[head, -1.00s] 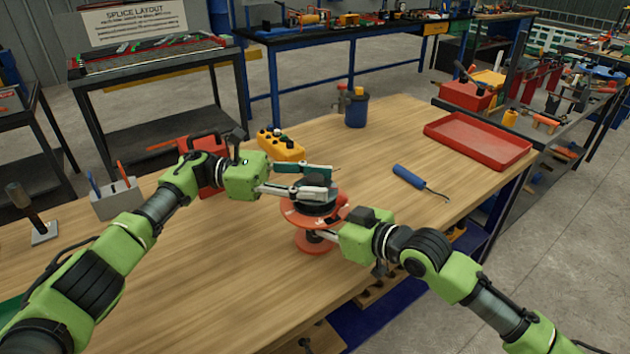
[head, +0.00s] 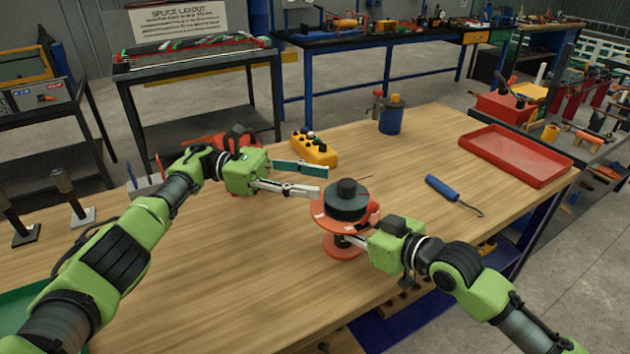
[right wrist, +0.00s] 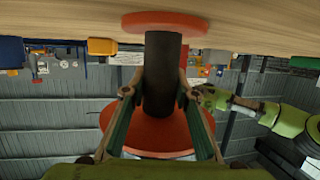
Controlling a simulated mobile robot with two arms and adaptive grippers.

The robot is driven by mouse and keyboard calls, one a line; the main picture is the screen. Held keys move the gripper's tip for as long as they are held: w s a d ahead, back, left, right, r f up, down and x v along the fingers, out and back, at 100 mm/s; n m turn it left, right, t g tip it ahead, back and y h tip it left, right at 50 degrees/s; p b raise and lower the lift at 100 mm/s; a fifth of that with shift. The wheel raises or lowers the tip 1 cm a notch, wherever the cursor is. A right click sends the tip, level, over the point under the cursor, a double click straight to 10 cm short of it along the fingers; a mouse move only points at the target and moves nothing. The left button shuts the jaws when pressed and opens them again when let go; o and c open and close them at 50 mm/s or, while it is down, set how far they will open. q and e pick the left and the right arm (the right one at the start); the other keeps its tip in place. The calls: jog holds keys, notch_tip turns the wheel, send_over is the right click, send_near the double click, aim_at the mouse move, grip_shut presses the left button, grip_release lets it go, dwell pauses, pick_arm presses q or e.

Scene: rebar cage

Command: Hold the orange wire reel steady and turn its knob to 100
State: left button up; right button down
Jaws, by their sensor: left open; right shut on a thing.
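The orange wire reel (head: 343,250) stands upright on the wooden table, with a dark round knob (head: 347,199) on top. My right gripper (head: 352,240) is at the reel's middle, below the upper flange. In the right wrist view its fingers (right wrist: 158,95) are shut on the reel's dark core (right wrist: 163,75), between the two orange flanges. My left gripper (head: 323,182) is open and empty, just left of the knob and apart from it. The knob's markings are too small to read.
A blue-handled hook tool (head: 445,190) and a red tray (head: 515,156) lie to the right. A yellow box with buttons (head: 314,148) and a blue cup (head: 391,118) stand behind.

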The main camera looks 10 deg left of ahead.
pick_arm(q)
jog(key=m+t, duration=0.8)
jog(key=m, duration=2.3)
send_near(348, 182)
jog(key=shift+y, duration=0.3)
jog(key=x, duration=1)
jog(key=shift+s, duration=0.1)
